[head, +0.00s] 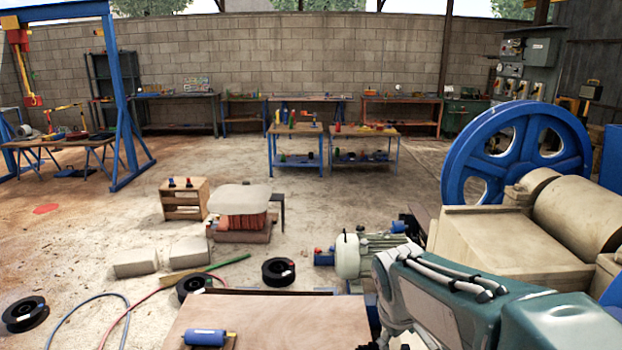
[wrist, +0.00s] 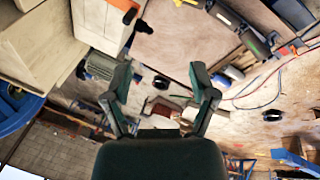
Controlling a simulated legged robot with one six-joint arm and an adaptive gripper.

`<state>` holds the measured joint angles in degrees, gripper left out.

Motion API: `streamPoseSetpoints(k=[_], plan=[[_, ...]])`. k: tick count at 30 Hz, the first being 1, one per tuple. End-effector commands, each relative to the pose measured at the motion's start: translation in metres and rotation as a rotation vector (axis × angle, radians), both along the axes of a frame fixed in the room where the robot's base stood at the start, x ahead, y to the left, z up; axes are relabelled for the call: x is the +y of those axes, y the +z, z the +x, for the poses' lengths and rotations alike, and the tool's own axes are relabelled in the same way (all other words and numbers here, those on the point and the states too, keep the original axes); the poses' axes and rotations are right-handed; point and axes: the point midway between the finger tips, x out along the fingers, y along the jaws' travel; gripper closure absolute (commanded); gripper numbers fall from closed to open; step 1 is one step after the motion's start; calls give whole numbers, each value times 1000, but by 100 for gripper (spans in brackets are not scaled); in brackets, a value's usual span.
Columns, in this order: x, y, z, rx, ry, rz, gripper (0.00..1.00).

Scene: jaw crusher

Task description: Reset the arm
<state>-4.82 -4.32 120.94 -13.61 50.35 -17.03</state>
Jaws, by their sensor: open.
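My gripper (wrist: 160,70) shows in the wrist view, with its two dark green fingers spread apart and nothing between them. Beyond the fingers lie the floor and a wooden tabletop (wrist: 178,42), with clear space around the tips. In the head view my teal arm reaches in from the lower right, beside the crusher, and my gripper is not visible there. The cream jaw crusher (head: 505,235) with its blue flywheel (head: 500,140) stands on the right. It also shows at the left of the wrist view (wrist: 45,45).
A grey-green motor (head: 362,252) sits left of the crusher. The wooden tabletop (head: 275,318) in front holds a blue cylinder (head: 205,338). Black reels (head: 278,271), pale blocks (head: 135,262) and hoses (head: 85,303) lie on the floor. Open floor extends towards the workbenches (head: 292,130) behind.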

Motion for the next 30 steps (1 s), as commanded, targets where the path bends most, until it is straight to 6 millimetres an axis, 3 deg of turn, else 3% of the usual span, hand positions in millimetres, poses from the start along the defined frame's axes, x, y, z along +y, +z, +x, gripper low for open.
streamPoseSetpoints(k=[3, 9, 18, 23, 30], plan=[[-2, 20, -33, -59, -86, 58, 26], [-4, 38, -85, -145, -225, 159, 26], [0, 43, -151, -254, -401, 307, 26], [1, 41, -164, -274, -438, 340, 26], [2, 41, -164, -273, -441, 343, 26]])
